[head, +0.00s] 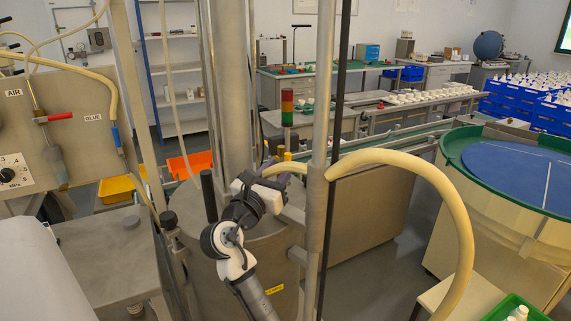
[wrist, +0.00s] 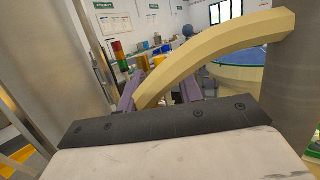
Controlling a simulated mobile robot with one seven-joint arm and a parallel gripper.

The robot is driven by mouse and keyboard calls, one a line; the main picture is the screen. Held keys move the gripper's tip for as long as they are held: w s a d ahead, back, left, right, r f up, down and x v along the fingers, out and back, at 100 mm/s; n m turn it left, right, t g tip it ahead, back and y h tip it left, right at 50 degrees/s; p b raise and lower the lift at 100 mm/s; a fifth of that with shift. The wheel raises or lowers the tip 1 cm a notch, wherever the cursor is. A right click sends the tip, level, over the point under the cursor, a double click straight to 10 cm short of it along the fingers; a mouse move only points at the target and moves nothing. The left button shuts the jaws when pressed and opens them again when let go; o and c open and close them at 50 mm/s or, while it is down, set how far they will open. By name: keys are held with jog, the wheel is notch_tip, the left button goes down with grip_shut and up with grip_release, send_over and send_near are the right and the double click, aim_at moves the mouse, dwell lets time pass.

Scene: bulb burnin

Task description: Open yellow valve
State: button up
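My gripper (head: 270,172) is in front of the tall steel column, in the middle of the head view. In the wrist view its two purple fingers (wrist: 160,92) stand apart. A thick cream-yellow hose (wrist: 210,42) crosses in front of them, and its near end drops between them. I cannot tell whether they touch it. A small yellow part (head: 288,157) shows just beyond the fingers. Yellow pieces also show past the hose in the wrist view (wrist: 158,60). I cannot tell whether either is the yellow valve; no yellow valve handle is clearly visible.
The same hose (head: 455,215) arches right from a steel pole (head: 320,130). A red-handled valve (head: 58,117) and a blue handle (head: 117,138) are on the left panel. A red-amber-green light tower (head: 287,108) stands behind. A green-rimmed round table (head: 450,142) is at right.

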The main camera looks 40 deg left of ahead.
jog(key=b+v, duration=0.1)
jog(key=v, duration=0.8)
jog(key=shift+s+b, duration=0.1)
jog(key=shift+b, duration=0.25)
